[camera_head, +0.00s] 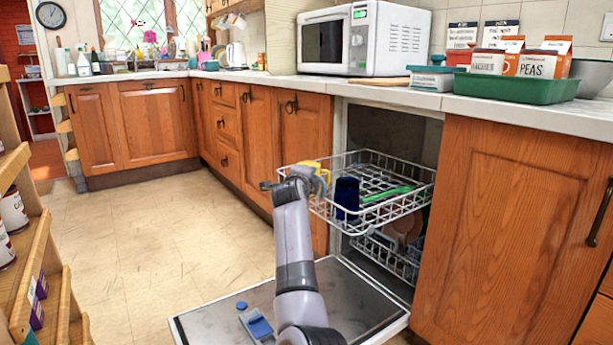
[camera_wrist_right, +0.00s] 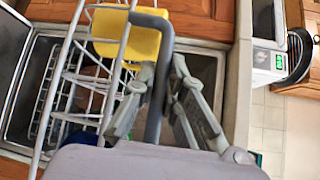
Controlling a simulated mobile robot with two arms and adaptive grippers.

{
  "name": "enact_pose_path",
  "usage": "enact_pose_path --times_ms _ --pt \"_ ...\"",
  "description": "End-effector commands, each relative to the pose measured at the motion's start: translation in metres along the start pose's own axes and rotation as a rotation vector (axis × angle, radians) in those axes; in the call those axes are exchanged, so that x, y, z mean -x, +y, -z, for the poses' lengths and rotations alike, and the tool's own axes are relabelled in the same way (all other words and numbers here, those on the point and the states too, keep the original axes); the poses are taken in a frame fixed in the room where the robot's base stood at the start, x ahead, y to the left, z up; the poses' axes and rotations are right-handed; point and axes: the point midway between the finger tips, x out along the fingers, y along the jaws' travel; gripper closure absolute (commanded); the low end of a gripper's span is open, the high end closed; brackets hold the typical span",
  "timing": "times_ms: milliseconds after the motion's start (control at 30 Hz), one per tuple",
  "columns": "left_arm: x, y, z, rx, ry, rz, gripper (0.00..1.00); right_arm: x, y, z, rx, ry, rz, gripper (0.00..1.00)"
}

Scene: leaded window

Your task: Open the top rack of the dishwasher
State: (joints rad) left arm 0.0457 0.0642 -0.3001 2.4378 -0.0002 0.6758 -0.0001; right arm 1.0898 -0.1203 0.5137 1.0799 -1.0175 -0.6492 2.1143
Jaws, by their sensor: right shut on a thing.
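The top rack (camera_head: 392,209) of the dishwasher is a white wire basket, pulled out over the lowered door. It holds a dark blue cup (camera_head: 347,197), a green utensil (camera_head: 388,194) and a yellow item (camera_head: 318,168), which also shows in the right wrist view (camera_wrist_right: 128,38). My right gripper (camera_head: 284,185) is at the rack's front left edge. In the right wrist view its fingers (camera_wrist_right: 160,105) are on either side of a dark grey bar at the rack's front; it is shut on the rack. My left gripper is in neither view.
The open dishwasher door (camera_head: 365,305) lies low in front, with a blue part on it. The lower rack (camera_head: 385,258) is inside, holding dishes. Cabinets flank the opening. Wooden shelves (camera_head: 40,270) stand at the left; the floor (camera_head: 150,230) between is clear.

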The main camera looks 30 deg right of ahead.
Motion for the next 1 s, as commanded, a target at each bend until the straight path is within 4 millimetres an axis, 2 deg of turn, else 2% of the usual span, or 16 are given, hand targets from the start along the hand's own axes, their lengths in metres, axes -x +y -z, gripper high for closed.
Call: enact_pose_path --times_ms 433,467,767,1000 --pt "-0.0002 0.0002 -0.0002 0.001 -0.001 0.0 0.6 -0.0004 0.0022 0.001 0.003 0.003 -0.005 1.0" --pt "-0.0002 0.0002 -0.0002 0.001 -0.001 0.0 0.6 -0.0004 0.0022 0.001 0.003 0.003 -0.005 0.89" --pt "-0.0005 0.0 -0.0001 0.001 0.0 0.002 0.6 -0.0002 0.0007 0.0005 0.001 0.001 -0.002 0.69" --pt "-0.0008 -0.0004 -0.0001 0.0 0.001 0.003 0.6 0.0 -0.0001 0.0002 0.0 0.001 0.0 0.69"
